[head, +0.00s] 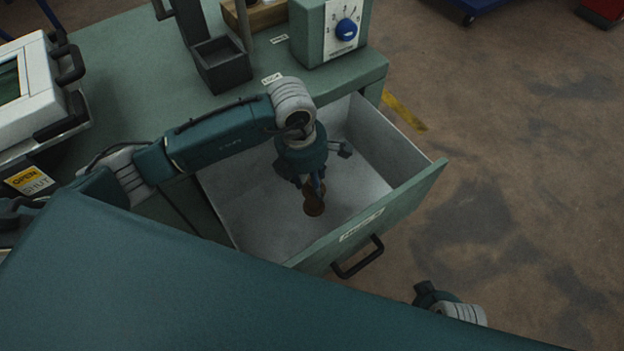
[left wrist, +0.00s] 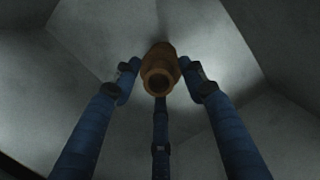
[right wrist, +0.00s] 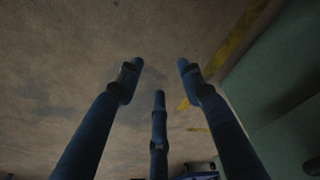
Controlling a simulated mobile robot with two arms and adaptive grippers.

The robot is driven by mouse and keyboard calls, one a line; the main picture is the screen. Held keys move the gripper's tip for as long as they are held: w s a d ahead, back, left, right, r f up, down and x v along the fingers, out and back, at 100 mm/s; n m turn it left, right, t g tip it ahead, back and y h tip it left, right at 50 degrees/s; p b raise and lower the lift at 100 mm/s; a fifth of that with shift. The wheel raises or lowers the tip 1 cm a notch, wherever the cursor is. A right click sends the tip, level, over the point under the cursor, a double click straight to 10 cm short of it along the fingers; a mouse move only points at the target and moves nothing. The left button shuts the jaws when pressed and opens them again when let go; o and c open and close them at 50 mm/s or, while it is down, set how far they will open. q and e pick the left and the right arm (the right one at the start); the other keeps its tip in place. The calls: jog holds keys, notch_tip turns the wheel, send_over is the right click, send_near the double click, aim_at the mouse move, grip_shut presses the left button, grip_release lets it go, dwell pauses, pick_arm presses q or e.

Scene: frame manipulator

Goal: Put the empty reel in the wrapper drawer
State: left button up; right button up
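The empty reel (head: 314,207) is small and brown, inside the open wrapper drawer (head: 385,150) with pale grey inner walls. My left gripper (head: 316,188) points down into the drawer just above the reel. In the left wrist view the reel (left wrist: 159,72) lies between and beyond the spread fingertips (left wrist: 160,72). Those fingers look open; I cannot tell whether the reel touches the drawer floor. My right gripper (right wrist: 160,70) is open and empty, outside the drawer over the brown floor.
The drawer front has a label and a dark handle (head: 358,258). On the green bench stand a dial box (head: 318,42), a dark open bin (head: 222,65) and a white machine (head: 28,88). A yellow floor stripe (head: 404,112) runs past the bench. Open floor lies to the right.

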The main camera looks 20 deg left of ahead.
aim_at(306, 191)
dwell(0.3)
pick_arm(q)
jog(key=shift+r, duration=0.4)
notch_tip(306, 191, up, 11)
jog(key=a+p, duration=0.1)
jog(key=p, duration=0.1)
jog(key=shift+s+a+r, duration=0.15)
jog(key=shift+s, duration=0.3)
pick_arm(e)
notch_tip(306, 191, down, 6)
jog(key=s, duration=0.2)
jog(key=shift+d+f, duration=0.15)
jog(key=shift+f, duration=0.05)
